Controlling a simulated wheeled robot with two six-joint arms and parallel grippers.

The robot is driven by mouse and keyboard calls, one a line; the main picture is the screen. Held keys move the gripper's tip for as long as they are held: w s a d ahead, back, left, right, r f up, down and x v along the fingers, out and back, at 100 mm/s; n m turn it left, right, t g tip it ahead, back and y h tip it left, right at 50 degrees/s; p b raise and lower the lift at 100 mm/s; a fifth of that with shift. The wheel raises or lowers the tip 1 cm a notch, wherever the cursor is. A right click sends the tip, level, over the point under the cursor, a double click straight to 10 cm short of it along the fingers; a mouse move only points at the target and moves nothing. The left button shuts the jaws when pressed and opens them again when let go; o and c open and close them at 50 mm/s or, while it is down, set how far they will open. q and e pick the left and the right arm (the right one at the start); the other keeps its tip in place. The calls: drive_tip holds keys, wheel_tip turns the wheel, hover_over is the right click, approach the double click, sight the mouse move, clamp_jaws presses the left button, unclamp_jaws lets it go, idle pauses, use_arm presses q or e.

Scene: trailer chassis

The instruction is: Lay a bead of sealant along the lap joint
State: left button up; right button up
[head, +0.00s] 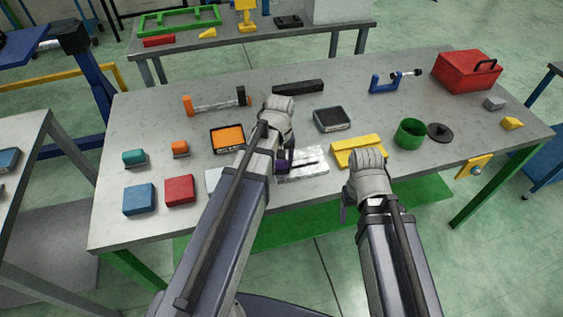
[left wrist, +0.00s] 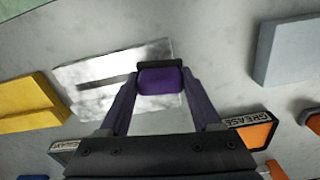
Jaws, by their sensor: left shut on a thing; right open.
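A pale metal plate piece (head: 314,169) lies on the table with a dark line along it. It also shows in the left wrist view (left wrist: 85,75). I cannot tell whether the line is the joint's seam or a bead. My left gripper (head: 283,160) is shut on a purple, black-edged thing (left wrist: 160,81), seen end-on over the plate's edge. I cannot tell whether it touches the plate. My right gripper (head: 345,213) is open and empty at the table's front edge, right of the plate. My left arm hides part of the plate's left side.
A yellow block (head: 357,148) lies right of the plate. An orange-filled tray (head: 227,138) and a dark tray (head: 332,119) lie behind. Blue (head: 139,199) and red (head: 180,190) blocks lie at left.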

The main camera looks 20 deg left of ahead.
sight(280, 161)
use_arm(q)
drive_tip(key=shift+a+r+p, duration=0.1)
drive_tip(key=shift+r+p, duration=0.45)
wheel_tip(280, 161, up, 5)
drive_tip(key=p, duration=0.4)
drive_tip(key=shift+p, duration=0.4)
wheel_tip(280, 161, up, 3)
drive_tip(key=p, duration=0.3)
drive_tip(key=shift+f, duration=0.1)
